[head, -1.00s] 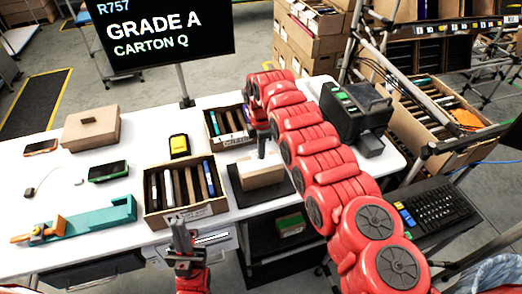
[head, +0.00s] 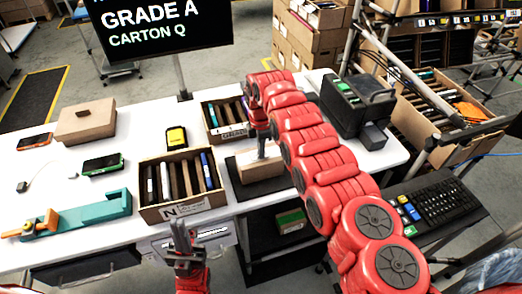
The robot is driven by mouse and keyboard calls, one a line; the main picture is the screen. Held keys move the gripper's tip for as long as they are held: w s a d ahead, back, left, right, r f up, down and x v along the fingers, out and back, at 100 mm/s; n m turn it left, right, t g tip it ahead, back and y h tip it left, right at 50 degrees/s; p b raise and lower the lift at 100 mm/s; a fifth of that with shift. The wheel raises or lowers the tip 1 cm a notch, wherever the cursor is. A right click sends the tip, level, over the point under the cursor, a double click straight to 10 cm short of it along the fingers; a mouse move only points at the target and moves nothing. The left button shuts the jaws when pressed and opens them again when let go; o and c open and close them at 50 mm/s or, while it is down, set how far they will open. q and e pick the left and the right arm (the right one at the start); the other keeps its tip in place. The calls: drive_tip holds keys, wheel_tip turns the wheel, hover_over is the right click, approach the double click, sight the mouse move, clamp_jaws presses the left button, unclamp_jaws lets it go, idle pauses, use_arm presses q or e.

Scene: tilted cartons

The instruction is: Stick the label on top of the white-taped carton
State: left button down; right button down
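The small brown carton with white on its top (head: 264,172) sits on a dark mat (head: 237,181) near the front of the white table. My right arm reaches across from the lower right. My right gripper (head: 262,154) points down at the carton's top, at or just above it. Its fingers look close together, and whether they hold anything is too small to tell. I cannot make out a label. My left gripper (head: 181,236) is low in front of the table edge, away from the carton, with nothing visible in it; its finger gap is unclear.
An open divided box (head: 181,209) stands left of the carton, another (head: 228,133) behind it. A black printer-like machine (head: 350,105) is at right. A yellow-faced device (head: 176,138), phones, a teal tool (head: 95,213) and a lidded box (head: 86,124) lie left. A screen reads "GRADE A CARTON Q".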

drive_tip(key=shift+f+b, duration=0.25)
drive_tip(key=shift+b, duration=0.1)
idle(0.6)
drive_tip(key=c, duration=1)
unclamp_jaws()
drive_tip(key=shift+r, duration=0.1)
